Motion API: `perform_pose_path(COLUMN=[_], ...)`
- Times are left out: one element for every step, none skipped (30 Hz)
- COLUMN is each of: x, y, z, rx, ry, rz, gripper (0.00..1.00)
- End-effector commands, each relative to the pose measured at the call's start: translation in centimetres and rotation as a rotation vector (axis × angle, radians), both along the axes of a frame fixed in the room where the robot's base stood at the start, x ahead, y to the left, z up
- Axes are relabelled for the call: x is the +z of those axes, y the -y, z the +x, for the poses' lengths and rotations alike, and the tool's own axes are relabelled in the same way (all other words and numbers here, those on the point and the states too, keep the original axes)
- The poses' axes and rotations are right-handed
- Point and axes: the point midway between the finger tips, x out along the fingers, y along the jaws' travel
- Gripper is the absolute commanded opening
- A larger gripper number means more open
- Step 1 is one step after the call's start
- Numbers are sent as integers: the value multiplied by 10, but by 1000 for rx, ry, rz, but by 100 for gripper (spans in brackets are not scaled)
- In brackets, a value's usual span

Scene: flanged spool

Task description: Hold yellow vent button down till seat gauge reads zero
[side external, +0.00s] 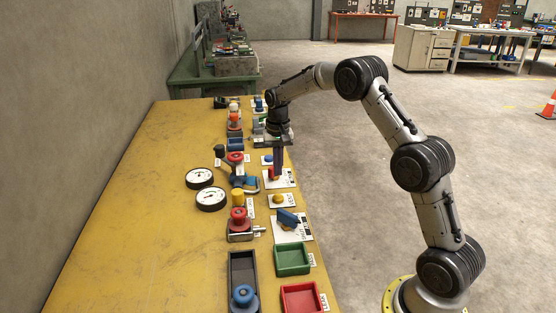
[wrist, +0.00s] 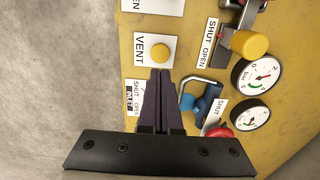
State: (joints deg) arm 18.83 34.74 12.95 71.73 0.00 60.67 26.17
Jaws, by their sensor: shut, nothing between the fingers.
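The yellow vent button (wrist: 160,52) sits on a white plate marked VENT (wrist: 142,62); it also shows in the side external view (side external: 279,198). My gripper (wrist: 159,72) is shut and empty, its dark fingertips just below the button in the wrist view. In the side external view my gripper (side external: 278,172) points down, over the plate behind the button's plate. I cannot tell its exact height, and no contact with the button shows. Two round white gauges (wrist: 257,72) (wrist: 250,114) have dark rims. Their readings, and which is the seat gauge, are unclear.
A plate marked SHUT, OPEN and INLET (wrist: 134,98) lies beside my fingers. A blue valve part (wrist: 207,101), a red knob (wrist: 220,132) and a yellow knob (wrist: 250,43) stand nearby. Green (side external: 292,260) and red (side external: 302,297) trays lie at the front. The bench's left side is clear.

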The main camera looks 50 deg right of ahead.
Motion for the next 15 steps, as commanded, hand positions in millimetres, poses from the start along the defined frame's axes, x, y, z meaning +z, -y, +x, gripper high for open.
perform_pose_path(x=[-11,-17,-25,-31,-37,-44,-49,-54,-60,-64,-68,-72,-75,-78,-81], y=[0,0,0,0,0,0,0,0,0,0,0,0,0,0,0], z=[0,0,-1,-1,-1,0,-1,0,0,0,0,0,0,0,0], rx=[0,0,0,0,0,0,0,0,0,0,0,0,0,0,0], ry=[-4,-2,-4,-4,-4,-2,-3,-2,-2,-1,0,-1,-1,0,1], rz=[1,1,1,1,1,1,1,1,1,0,0,1,1,0,-1], gripper=[0,0,0,0,0,0,0,0,0,0,0,0,0,0,0])
